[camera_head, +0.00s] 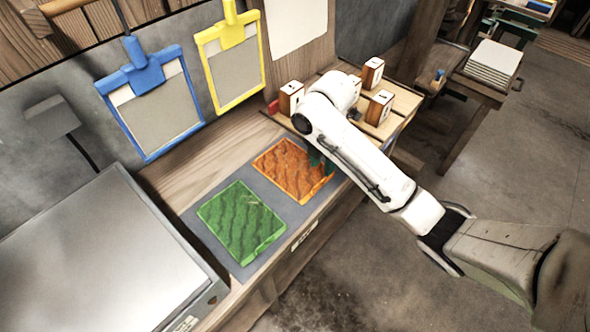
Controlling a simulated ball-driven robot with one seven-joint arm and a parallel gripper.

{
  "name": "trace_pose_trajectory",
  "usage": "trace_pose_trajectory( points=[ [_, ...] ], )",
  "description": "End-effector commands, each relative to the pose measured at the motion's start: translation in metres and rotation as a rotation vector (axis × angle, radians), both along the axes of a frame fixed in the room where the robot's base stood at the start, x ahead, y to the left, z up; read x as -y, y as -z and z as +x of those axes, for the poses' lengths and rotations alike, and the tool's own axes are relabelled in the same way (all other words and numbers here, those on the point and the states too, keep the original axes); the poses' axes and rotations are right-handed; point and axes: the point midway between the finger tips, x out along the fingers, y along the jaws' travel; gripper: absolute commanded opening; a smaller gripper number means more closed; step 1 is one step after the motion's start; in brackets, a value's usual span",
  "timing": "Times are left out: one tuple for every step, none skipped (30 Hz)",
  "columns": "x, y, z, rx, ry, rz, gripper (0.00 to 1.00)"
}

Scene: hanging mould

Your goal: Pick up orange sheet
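The orange sheet (285,170) is a flat, square, wavy-patterned piece. It lies on a grey mat (212,184) on the wooden bench, behind and to the right of the green sheet (240,222). My white arm reaches in from the right. My gripper (322,163) shows only as small dark green parts at the right edge of the orange sheet, partly hidden by the arm. I cannot tell whether the fingers touch the sheet or whether they are open or shut.
A blue frame (184,139) and a yellow frame (262,92) hang on the wall behind the bench. A large metal box (90,260) stands at the left. Several wooden blocks, one of them at the back (372,72), stand on a slatted wooden rack (404,103) beyond my arm.

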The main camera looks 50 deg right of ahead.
Motion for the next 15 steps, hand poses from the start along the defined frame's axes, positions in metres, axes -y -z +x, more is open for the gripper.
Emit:
trace_pose_trajectory(
  points=[
    [0.000,0.011,0.000,0.001,0.001,0.002,0.35],
    [0.000,0.013,0.000,0.001,0.002,0.001,0.35],
    [0.000,0.015,0.000,0.001,0.002,0.001,0.35],
    [0.000,0.017,0.000,0.001,0.002,0.000,0.35],
    [0.000,0.018,0.000,0.001,0.002,0.000,0.35],
    [0.000,0.018,0.000,0.002,0.002,0.000,0.35],
    [0.000,0.019,0.000,0.002,0.002,0.000,0.35],
    [0.000,0.021,0.000,0.002,0.002,0.000,0.35],
    [0.000,0.024,0.000,0.002,0.002,0.000,0.35],
    [0.000,0.027,-0.001,0.002,0.002,0.001,0.35],
    [-0.001,0.031,-0.001,0.001,0.002,0.001,0.35],
    [-0.001,0.037,-0.001,0.001,0.002,0.001,0.35],
    [-0.001,0.040,-0.002,0.000,0.003,0.002,0.35],
    [0.000,0.041,-0.003,-0.001,0.005,0.002,0.35],
    [0.000,0.046,-0.004,-0.002,0.005,0.001,0.35]
  ],
)
